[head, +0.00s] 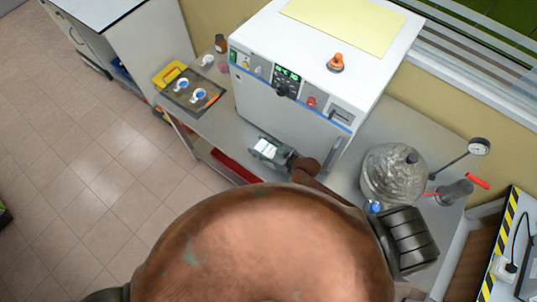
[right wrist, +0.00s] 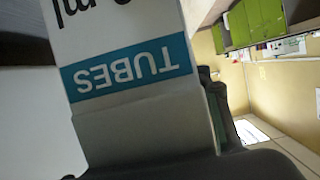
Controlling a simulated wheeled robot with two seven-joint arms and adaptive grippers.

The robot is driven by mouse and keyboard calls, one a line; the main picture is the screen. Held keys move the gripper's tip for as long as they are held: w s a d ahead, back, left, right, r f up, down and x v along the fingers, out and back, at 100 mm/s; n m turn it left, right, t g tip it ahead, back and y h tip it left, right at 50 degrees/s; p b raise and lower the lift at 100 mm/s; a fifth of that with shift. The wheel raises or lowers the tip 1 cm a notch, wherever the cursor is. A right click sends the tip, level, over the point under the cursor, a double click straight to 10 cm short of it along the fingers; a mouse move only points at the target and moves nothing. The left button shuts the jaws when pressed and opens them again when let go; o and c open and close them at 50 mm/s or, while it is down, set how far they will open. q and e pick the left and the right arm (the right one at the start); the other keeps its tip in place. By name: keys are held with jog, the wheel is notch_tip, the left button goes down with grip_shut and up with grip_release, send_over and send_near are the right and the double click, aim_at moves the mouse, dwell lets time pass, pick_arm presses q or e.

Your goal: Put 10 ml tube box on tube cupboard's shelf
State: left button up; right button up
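The 10 ml tube box (right wrist: 140,85) fills much of the right wrist view. It is white with a blue-green band reading "TUBES", upside down in the picture. My right gripper (right wrist: 205,125) is close around it; a dark finger lies against its right side and the dark gripper body crosses below. The gripper looks shut on the box, though the other finger is not clear. My left gripper is not in view. I cannot make out the tube cupboard's shelf.
In the head view, a white instrument (head: 290,85) stands on a grey bench with a rounded metallic vessel (head: 393,174) and a gauge (head: 479,147) to its right. Tiled floor (head: 90,170) is clear at left. Green wall cabinets (right wrist: 262,20) show in the right wrist view.

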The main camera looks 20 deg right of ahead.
jog(key=c, duration=1)
jog(key=shift+r, duration=0.15)
